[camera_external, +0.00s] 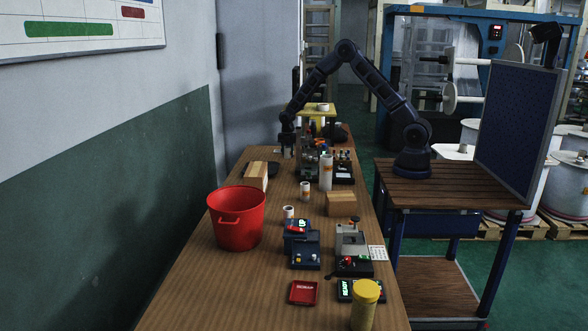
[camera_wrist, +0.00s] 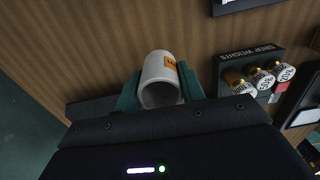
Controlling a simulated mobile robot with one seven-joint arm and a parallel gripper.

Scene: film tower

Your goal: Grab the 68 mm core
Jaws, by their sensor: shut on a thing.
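A white hollow core (camera_wrist: 160,68) with an orange label sits between the green fingers of my gripper (camera_wrist: 160,86) in the wrist view. The fingers are shut on it from both sides, and its open end faces the camera. The label's number is not readable. In the external view my gripper (camera_external: 287,150) is low over the far left part of the bench; the held core is too small to make out there. Two other white cores with orange labels stand nearer, one in mid-bench (camera_external: 305,190) and one behind the blue device (camera_external: 288,212).
A holder marked DROP WEIGHTS (camera_wrist: 250,68) with several labelled weights is to the right of the core. A red bucket (camera_external: 236,218), cardboard box (camera_external: 340,204), white bottle (camera_external: 326,172) and small devices stand on the wooden bench (camera_external: 190,300). A wall borders its left.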

